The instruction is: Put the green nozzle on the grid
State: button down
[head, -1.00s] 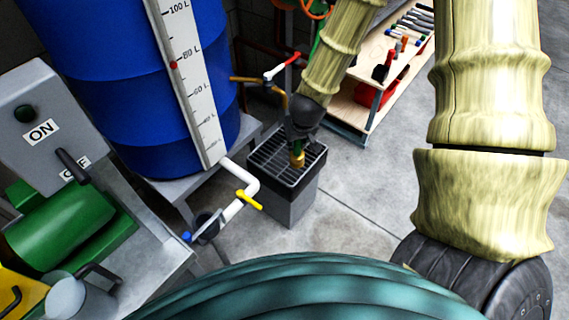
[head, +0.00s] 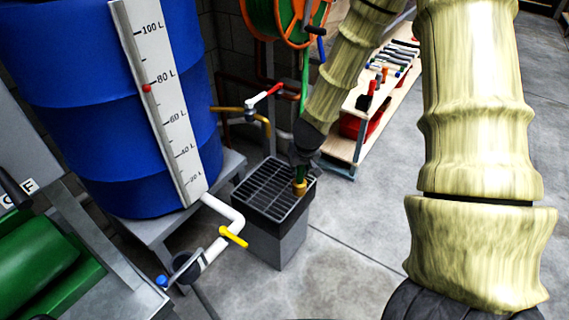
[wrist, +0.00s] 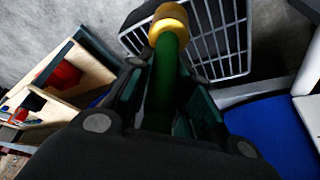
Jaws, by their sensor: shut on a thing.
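The green nozzle (wrist: 163,88) with a brass tip lies between the fingers of my gripper (wrist: 165,95) in the wrist view. My gripper is shut on it. In the head view my gripper (head: 303,165) is over the right part of the grid (head: 265,190), and the nozzle's brass tip (head: 299,188) shows just below it. The grid is a black grating on top of a grey bin; it also shows in the wrist view (wrist: 228,62) beyond the nozzle tip. I cannot tell whether the tip touches the grating.
A blue drum (head: 110,110) with a level scale stands on a grey stand left of the grid. A white pipe with a yellow valve handle (head: 233,237) sits in front. A tool shelf (head: 350,130) and an orange hose reel (head: 285,20) are behind. Floor to the right is clear.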

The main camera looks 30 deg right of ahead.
jog(key=w+d+f+b, duration=0.1)
jog(key=w+f, duration=0.3)
jog(key=w, duration=0.5)
jog(key=shift+w+d+f+b, duration=0.15)
jog(key=shift+w+d+b, duration=0.15)
jog(key=shift+b, duration=0.2)
jog(key=shift+f, duration=0.15)
jog(key=c, duration=1.3)
grip_release()
